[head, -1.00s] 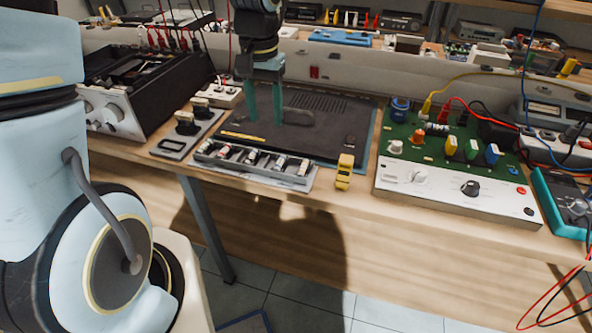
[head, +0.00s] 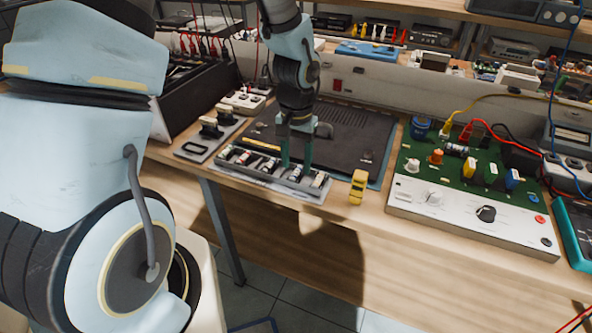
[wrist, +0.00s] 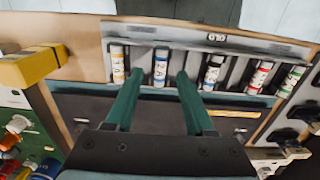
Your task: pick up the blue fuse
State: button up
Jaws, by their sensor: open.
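The blue fuse (wrist: 161,68) is a white tube with blue bands and "2A" on it. It lies in a slot of the grey fuse tray (wrist: 240,42), second from the left in the wrist view. In the head view the blue fuse (head: 296,172) is partly hidden by my fingers. My gripper (wrist: 158,76) is open, pointing at the tray, with one green finger on each side of the blue fuse. It also shows in the head view (head: 296,163), low over the tray. I cannot tell whether the fingers touch anything.
A yellow block (head: 358,187) stands right of the tray. A green circuit panel (head: 470,175) lies further right.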

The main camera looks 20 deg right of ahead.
jog(key=shift+f, duration=0.75)
grip_shut()
